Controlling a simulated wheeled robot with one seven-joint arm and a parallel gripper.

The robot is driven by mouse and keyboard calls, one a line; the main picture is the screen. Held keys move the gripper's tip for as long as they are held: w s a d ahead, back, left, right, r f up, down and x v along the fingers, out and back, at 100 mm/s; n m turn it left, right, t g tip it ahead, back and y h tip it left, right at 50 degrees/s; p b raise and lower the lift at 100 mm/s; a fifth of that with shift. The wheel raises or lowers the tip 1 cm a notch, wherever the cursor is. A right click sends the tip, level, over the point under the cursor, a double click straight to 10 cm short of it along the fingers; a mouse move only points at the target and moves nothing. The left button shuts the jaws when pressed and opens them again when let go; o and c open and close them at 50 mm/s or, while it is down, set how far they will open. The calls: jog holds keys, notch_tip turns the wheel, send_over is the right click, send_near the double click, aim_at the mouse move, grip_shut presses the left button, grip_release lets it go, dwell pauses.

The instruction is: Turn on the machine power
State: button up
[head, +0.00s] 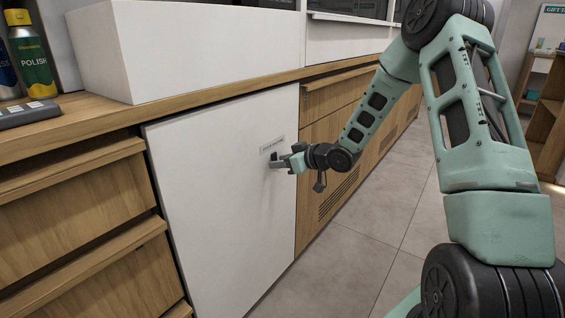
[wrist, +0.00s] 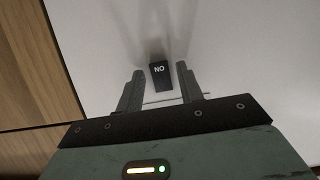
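The machine's white front panel (head: 210,200) stands upright between wooden counter fronts in the head view. A small dark switch (wrist: 160,79) with white letters, reading "NO" from this side, is on the white surface in the wrist view. My gripper (wrist: 160,70) is open, with one finger on each side of the switch and gaps between. In the head view my gripper (head: 276,163) is close to the panel, just below a thin rectangular label or slot (head: 272,145). The switch cannot be made out there. I cannot tell whether my fingertips touch the panel.
Wooden drawers (head: 70,195) are left of the panel and a wooden cabinet with a vent (head: 338,195) is to its right. A white box (head: 190,50) and a polish bottle (head: 32,55) stand on the counter above. The tiled floor (head: 385,210) at right is clear.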

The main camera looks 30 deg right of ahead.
grip_shut()
jog(key=t+b, duration=0.1)
jog(key=t+y+b, duration=0.1)
jog(key=b, duration=0.1)
jog(key=shift+f+t+b, duration=0.3)
jog(key=shift+f, duration=0.1)
jog(key=shift+o, duration=1.5)
grip_release()
jog(key=p+v, duration=0.4)
jog(key=v, duration=1.3)
jog(key=shift+s, duration=0.25)
